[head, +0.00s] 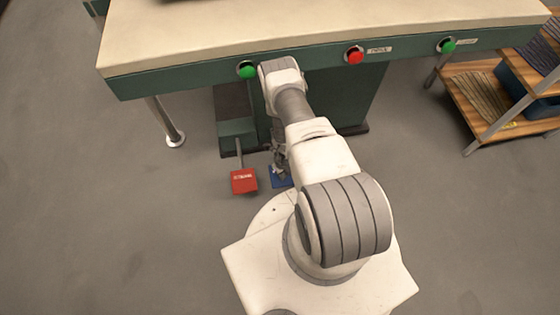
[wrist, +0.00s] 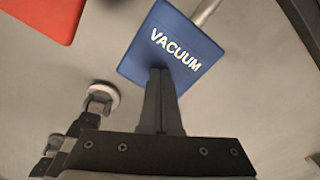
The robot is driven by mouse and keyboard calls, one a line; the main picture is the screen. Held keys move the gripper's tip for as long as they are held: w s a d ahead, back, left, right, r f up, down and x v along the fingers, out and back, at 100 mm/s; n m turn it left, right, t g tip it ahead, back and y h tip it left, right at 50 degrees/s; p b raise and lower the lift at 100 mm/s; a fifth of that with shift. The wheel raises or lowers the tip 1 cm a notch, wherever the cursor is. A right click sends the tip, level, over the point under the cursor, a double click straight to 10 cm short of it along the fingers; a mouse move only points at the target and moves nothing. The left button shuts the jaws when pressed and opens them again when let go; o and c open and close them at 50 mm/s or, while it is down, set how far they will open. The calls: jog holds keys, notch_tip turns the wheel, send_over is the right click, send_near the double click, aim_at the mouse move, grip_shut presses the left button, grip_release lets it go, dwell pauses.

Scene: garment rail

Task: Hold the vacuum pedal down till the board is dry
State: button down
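The blue vacuum pedal (head: 274,184) is low in front of the green base, mostly hidden by my arm in the head view. In the wrist view the pedal (wrist: 150,38) fills the top middle, with VACUUM in white letters. My gripper (wrist: 160,72) is shut and empty, its fingertips over the lower part of the pedal. I cannot tell whether they press it down. In the head view my gripper (head: 281,173) reaches down at the pedal. The cream board (head: 300,32) spans the top, with no damp patch that I can make out.
A red pedal (head: 243,181) is just left of the blue one and also shows in the wrist view (wrist: 45,15). Green (head: 247,71), red (head: 355,57) and another green button (head: 447,45) line the board's front edge. A wooden shelf (head: 480,95) stands right. Floor at left is clear.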

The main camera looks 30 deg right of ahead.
jog(key=shift+w+r+p, duration=0.1)
jog(key=shift+r+p, duration=1.75)
jog(key=shift+r, duration=0.9)
